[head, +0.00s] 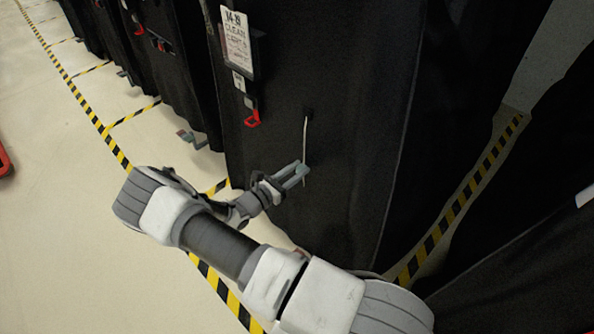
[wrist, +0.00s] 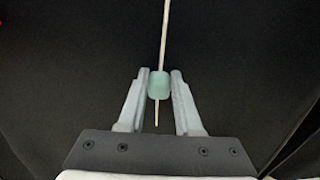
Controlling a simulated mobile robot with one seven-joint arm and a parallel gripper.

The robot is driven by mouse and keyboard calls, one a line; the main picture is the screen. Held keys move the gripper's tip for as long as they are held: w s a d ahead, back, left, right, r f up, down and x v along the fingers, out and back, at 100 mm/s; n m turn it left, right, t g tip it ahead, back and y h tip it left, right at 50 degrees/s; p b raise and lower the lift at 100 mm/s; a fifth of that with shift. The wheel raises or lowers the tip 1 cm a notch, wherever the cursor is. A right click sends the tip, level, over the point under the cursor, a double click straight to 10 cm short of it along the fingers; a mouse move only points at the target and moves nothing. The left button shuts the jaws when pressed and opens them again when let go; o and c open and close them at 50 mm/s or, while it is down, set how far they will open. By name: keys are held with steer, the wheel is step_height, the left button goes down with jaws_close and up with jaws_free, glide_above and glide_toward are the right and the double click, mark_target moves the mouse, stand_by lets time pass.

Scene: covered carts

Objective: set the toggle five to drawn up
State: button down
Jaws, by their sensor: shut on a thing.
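A pale cord (head: 305,137) hangs down the front of a black cover (head: 340,95). The cord also shows in the wrist view (wrist: 164,40), with its loose tail below the toggle. A small teal toggle (wrist: 159,85) sits on the cord near its lower end. My gripper (wrist: 160,84) has one finger on each side of the toggle and is shut on it. In the head view my gripper (head: 301,169) is at the lower part of the cord, well below the cord's top, and the fingers mostly hide the toggle. No number shows on the toggle.
A white sign (head: 236,42) and a red hook-like tag (head: 252,118) hang on the cover, up and left of the cord. More black covered carts (head: 165,70) stand at the upper left. Yellow-black tape (head: 115,150) marks the pale floor, which is open at left.

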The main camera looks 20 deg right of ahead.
mark_target(307, 138)
step_height(307, 138, up, 11)
steer(key=p, duration=0.7)
steer(key=shift+f, duration=0.15)
steer(key=c, duration=0.6)
jaws_free()
steer(key=shift+f, duration=0.1)
steer(key=shift+o, duration=0.2)
steer(key=p+v, duration=0.1)
steer(key=v, duration=1.6)
steer(key=shift+a, duration=0.25)
steer(key=shift+s, duration=0.1)
